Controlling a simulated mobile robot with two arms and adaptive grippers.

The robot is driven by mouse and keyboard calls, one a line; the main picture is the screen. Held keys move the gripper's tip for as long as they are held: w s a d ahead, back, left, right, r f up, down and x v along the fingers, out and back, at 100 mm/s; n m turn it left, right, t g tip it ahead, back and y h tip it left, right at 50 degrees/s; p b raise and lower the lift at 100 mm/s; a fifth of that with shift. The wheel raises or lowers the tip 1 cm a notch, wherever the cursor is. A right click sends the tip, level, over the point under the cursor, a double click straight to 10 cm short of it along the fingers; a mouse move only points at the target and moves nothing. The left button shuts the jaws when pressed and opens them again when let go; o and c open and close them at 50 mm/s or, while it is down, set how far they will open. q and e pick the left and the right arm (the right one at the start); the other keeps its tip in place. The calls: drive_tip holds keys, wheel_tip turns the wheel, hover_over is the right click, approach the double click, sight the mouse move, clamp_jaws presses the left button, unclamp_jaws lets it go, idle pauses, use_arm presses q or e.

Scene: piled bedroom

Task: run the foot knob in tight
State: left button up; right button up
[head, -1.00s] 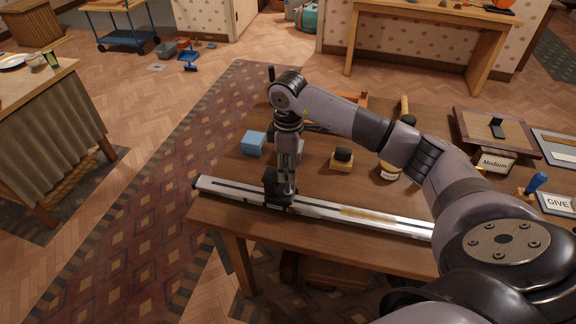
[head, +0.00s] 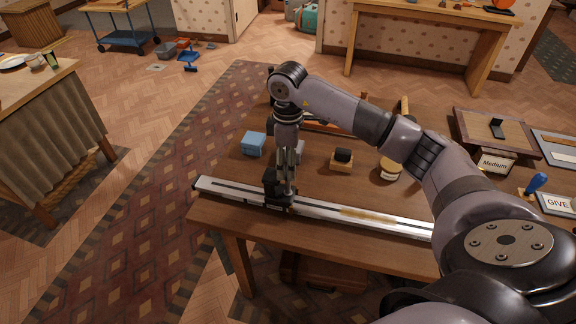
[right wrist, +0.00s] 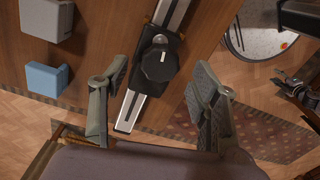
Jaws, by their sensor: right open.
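The foot knob (right wrist: 160,64) is a black round knob with a pointer ridge, on a black foot block that sits across a long silver rail. In the head view the black foot block (head: 277,188) stands on the rail (head: 330,211) near its left end, partly hidden by my gripper. My right gripper (head: 286,180) points down at the block from above. In the right wrist view its two fingers (right wrist: 161,100) are spread wide, one on each side of the knob and clear of it.
The rail lies along the near edge of the wooden table (head: 225,222). A blue block (head: 253,143) lies behind it, also seen in the wrist view (right wrist: 46,79).

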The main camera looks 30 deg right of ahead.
wheel_tip(320, 180, up, 10)
idle(0.3)
drive_tip(key=shift+a+f, duration=0.1)
drive_tip(key=shift+f, duration=0.05)
